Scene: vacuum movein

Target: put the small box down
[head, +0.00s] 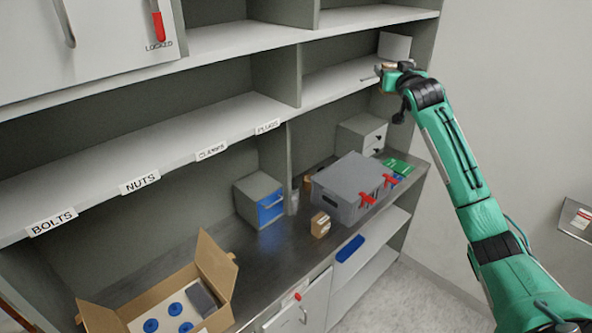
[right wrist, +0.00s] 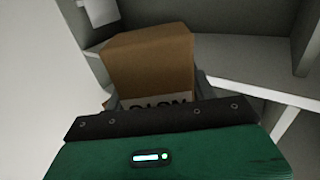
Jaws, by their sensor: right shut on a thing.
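My right gripper (head: 382,74) is at the upper right shelf, near its right end. In the right wrist view it is shut on a small brown cardboard box (right wrist: 150,60), which has a pale label with dark letters, partly hidden by the gripper body. In the head view the held box is mostly hidden by the gripper. I cannot tell whether the box touches the shelf (head: 335,80). Another small brown box (head: 320,224) stands on the counter. My left gripper is not in view.
The shelf to the left is bare. Below, a grey case (head: 350,183) with red latches, a blue-fronted drawer unit (head: 260,200) and an open carton (head: 218,268) stand on the counter (head: 270,250).

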